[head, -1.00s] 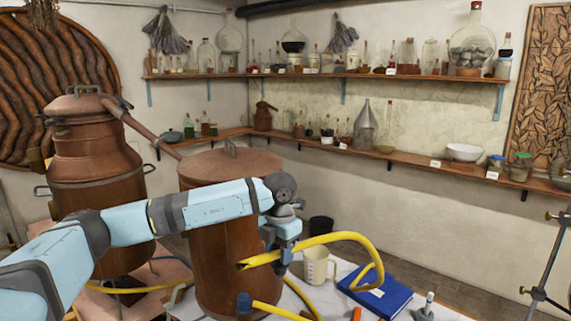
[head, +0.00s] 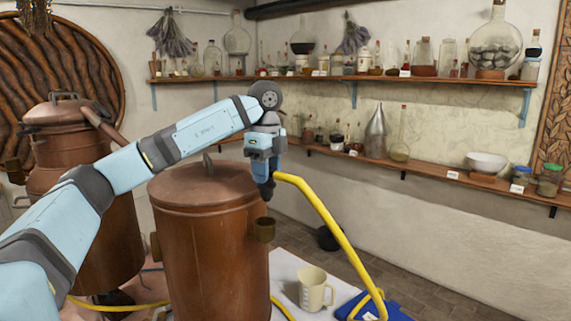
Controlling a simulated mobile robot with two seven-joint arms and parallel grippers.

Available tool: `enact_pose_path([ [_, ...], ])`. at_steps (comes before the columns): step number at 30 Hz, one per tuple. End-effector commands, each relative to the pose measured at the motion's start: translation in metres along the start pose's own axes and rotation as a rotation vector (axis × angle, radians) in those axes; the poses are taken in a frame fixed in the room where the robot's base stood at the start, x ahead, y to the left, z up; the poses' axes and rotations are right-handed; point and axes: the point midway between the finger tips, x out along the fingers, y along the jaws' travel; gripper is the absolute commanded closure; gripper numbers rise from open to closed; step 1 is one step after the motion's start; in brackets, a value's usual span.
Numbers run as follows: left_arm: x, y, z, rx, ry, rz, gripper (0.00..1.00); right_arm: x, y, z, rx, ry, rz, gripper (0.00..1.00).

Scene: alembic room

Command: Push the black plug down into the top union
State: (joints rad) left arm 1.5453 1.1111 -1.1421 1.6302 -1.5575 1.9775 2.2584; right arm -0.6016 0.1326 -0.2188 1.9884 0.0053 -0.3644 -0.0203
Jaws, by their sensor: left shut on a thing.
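My left gripper (head: 268,184) points down and is shut at the end of a yellow hose (head: 322,215). A small dark piece shows below its jaws; I cannot tell whether it is the black plug or the fingertips. A brass cup-shaped fitting (head: 265,229), which looks like the top union, sits on the upper right side of the copper vessel (head: 213,255). The gripper is above this fitting, with a visible gap between them. Another brass fitting (head: 155,247) is on the vessel's left side. My right gripper is not in view.
The lidded copper still (head: 70,165) stands behind on the left. A beige measuring jug (head: 312,290) and a blue book (head: 395,309) are on the white table (head: 284,268). Wall shelves (head: 420,165) with glassware run behind.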

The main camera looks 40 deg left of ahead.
Motion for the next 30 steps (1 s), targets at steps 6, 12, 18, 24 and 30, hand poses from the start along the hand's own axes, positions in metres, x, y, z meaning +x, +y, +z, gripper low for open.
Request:
enact_pose_path([
  [6,0.004,0.001,0.001,-0.011,0.000,-0.001,0.86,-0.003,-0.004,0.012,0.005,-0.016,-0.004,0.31],
  [12,0.020,0.001,0.001,-0.010,0.000,0.000,0.86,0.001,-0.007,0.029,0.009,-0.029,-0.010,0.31],
  [18,0.040,0.001,0.001,-0.010,0.000,-0.001,0.86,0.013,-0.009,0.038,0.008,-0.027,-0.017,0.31],
  [24,0.049,0.001,0.001,-0.010,0.000,-0.001,0.86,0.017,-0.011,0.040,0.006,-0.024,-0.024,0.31],
  [30,0.049,0.000,0.001,-0.009,0.000,-0.001,0.86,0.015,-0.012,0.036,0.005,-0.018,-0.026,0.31],
])
